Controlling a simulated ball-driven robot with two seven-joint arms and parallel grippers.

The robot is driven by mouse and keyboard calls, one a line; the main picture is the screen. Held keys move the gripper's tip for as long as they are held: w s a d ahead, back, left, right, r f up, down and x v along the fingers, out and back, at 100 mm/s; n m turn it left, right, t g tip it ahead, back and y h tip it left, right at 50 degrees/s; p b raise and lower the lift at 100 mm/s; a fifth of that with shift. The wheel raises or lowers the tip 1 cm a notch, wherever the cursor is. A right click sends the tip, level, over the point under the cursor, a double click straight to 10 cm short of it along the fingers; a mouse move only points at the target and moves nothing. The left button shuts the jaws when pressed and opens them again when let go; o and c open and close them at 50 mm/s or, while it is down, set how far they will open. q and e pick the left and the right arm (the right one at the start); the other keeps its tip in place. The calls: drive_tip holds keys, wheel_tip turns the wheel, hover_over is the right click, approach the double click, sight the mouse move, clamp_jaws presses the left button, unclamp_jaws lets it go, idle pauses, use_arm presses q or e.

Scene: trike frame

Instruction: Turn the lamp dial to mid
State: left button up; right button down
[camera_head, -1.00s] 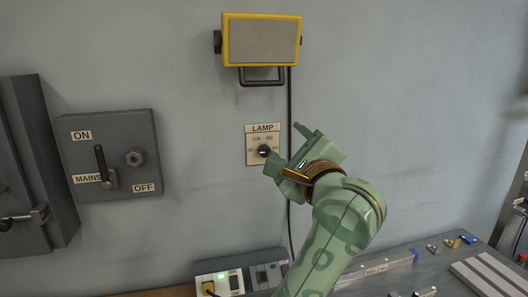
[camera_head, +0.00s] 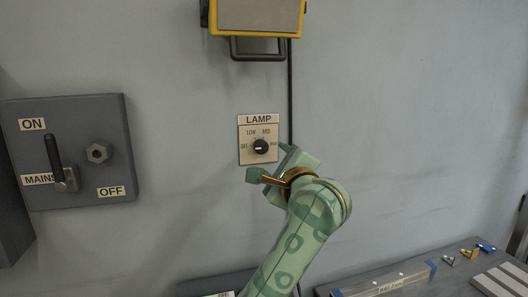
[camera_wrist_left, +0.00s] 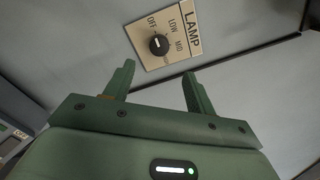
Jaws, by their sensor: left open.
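The lamp dial (camera_head: 260,147) is a round black knob on a beige plate (camera_head: 246,157) marked LAMP, with OFF, LOW and MID legible and a fourth mark too small to read. It also shows in the left wrist view (camera_wrist_left: 158,44), where its pale mark seems to lie towards OFF. My left gripper (camera_head: 268,161) is just below the dial and apart from it. In the left wrist view its two fingers (camera_wrist_left: 158,72) are spread with nothing between them, and the dial lies beyond the tips. My right gripper is not in view.
A grey mains switch box (camera_head: 75,183) with a lever is on the wall at left. A yellow-framed lamp (camera_head: 256,17) hangs above the plate; its black cable (camera_head: 290,90) runs down close to the right of the plate. A bench (camera_head: 440,288) stands lower right.

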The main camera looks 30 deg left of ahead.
sight(262, 148)
use_arm(q)
drive_tip(key=x, duration=1)
drive_tip(key=shift+a+f+b, duration=0.1)
drive_tip(key=shift+b, duration=0.2)
drive_tip(key=c, duration=1)
